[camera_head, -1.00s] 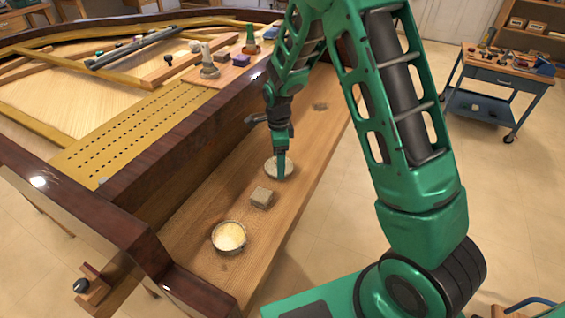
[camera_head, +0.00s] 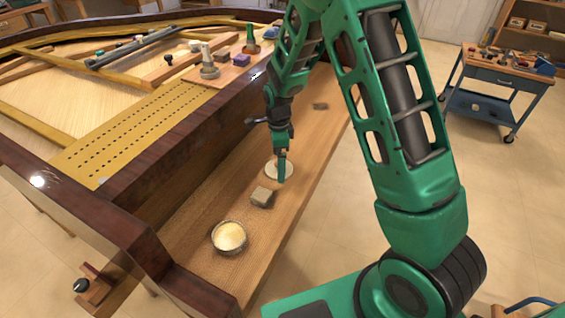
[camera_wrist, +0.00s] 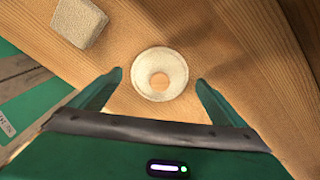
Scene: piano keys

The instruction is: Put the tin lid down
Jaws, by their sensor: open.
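The tin lid (camera_head: 271,170) is a pale round disc lying on the long wooden key bed (camera_head: 215,190). In the wrist view my gripper (camera_wrist: 160,79) is open, with a finger apart from the lid on each side. The round tin (camera_head: 229,237), with pale yellow contents, stands open nearer on the wood.
A grey-beige block (camera_head: 262,197) lies between the lid and the tin; it also shows in the wrist view (camera_wrist: 78,22). A dark small piece (camera_head: 320,106) lies farther along. The dark piano rim (camera_head: 130,232) borders the left. The wood right of the tin is clear.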

